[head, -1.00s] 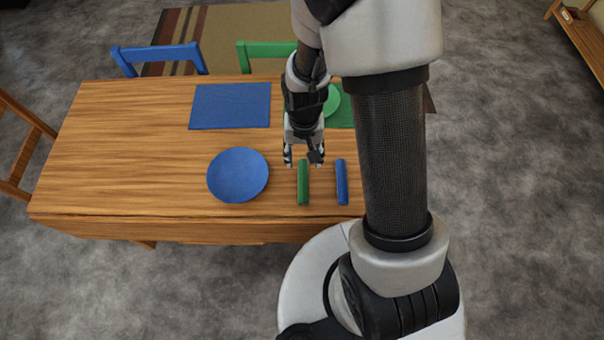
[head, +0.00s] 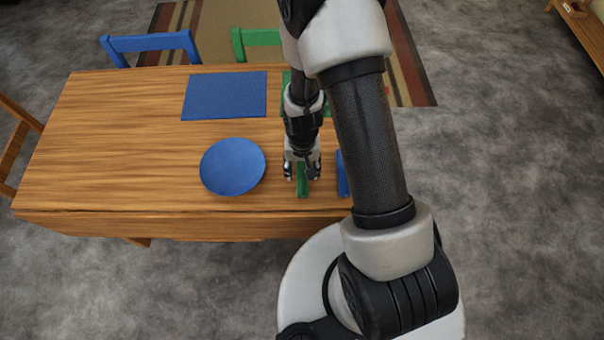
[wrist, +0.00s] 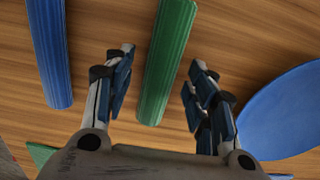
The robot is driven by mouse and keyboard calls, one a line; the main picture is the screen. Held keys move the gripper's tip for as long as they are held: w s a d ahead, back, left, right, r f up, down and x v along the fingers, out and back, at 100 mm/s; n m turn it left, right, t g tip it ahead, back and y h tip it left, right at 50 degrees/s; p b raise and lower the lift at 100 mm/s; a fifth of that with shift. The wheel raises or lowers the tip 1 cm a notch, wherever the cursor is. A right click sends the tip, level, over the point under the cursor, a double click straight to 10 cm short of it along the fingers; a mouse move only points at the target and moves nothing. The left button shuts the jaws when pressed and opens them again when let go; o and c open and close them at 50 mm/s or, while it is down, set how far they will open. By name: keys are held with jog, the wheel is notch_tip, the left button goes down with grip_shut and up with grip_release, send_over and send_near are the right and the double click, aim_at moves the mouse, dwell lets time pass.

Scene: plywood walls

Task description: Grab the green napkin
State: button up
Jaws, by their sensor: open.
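The green napkin (head: 302,184) is a rolled, narrow strip lying on the wooden table near its front edge. My gripper (head: 302,176) is over the napkin's far part and hides some of it. In the wrist view the green napkin (wrist: 168,62) runs between the two spread fingers of my gripper (wrist: 160,80), with a gap on each side. The fingers are open and hold nothing. Whether the fingertips are down at napkin height is hard to tell.
A blue rolled napkin (head: 343,174) lies just right of the green one, partly behind my arm. A blue plate (head: 232,167) is close on the left. A blue placemat (head: 225,96) lies farther back. The table's left part (head: 110,140) is clear.

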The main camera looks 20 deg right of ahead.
jog(key=shift+f, duration=0.1)
jog(key=shift+c, duration=0.2)
jog(key=c, duration=1)
